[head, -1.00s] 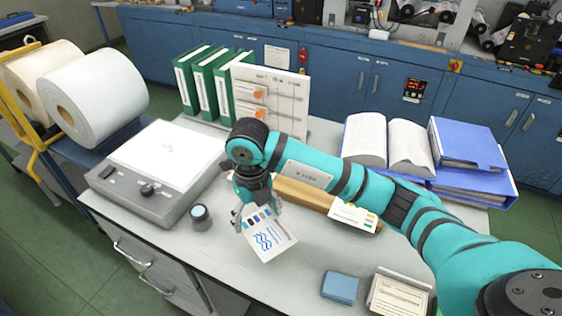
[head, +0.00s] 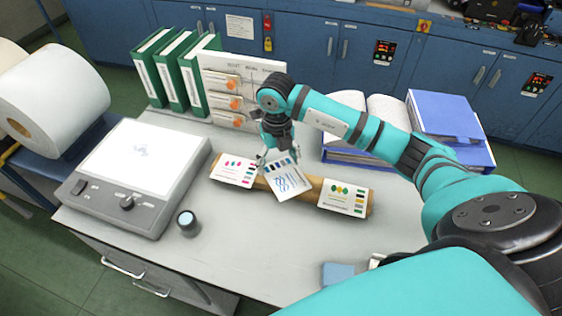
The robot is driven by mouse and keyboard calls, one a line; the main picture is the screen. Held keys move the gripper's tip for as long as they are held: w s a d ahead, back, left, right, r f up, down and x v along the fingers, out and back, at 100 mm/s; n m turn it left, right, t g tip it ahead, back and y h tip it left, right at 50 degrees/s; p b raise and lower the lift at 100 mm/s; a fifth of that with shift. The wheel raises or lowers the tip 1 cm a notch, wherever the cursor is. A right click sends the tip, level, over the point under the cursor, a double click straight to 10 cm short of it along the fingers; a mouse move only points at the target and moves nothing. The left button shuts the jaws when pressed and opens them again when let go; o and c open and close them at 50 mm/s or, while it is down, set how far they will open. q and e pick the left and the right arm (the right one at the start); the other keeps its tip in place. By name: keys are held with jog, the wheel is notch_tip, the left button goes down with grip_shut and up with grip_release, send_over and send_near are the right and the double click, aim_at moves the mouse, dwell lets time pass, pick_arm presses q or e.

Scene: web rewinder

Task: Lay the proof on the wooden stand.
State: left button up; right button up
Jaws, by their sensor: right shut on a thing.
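The proof (head: 287,183) is a white card with blue wavy lines and a row of colour patches along its top. My right gripper (head: 277,158) is shut on its top edge and holds it tilted. The proof is in front of the middle of the wooden stand (head: 308,188), a long brown bar on the table. I cannot tell whether the proof touches the stand. A card with pink marks (head: 234,170) leans on the stand's left end, and one with green and yellow marks (head: 342,198) on its right end. My left gripper is not in view.
A light table (head: 140,165) with a knob stands at left, a small dark round pot (head: 187,222) beside it. Green binders (head: 175,70), a sample board (head: 235,90) and blue binders (head: 447,120) stand behind. A blue block (head: 337,274) lies in front. The table's front middle is clear.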

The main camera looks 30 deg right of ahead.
aim_at(281, 164)
jog(key=shift+d, duration=0.5)
jog(key=shift+d+f, duration=0.1)
notch_tip(281, 164, down, 3)
jog(key=shift+r+p, duration=0.1)
jog(key=shift+p, duration=0.7)
jog(key=shift+f, duration=0.3)
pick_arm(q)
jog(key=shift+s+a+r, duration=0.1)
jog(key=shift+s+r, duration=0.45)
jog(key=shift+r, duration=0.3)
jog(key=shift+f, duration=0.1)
pick_arm(e)
jog(key=shift+f, duration=0.15)
jog(key=o, duration=0.6)
jog(key=shift+c, duration=0.2)
jog(key=o, duration=0.3)
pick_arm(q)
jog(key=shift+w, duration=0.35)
pick_arm(e)
jog(key=shift+o, duration=0.2)
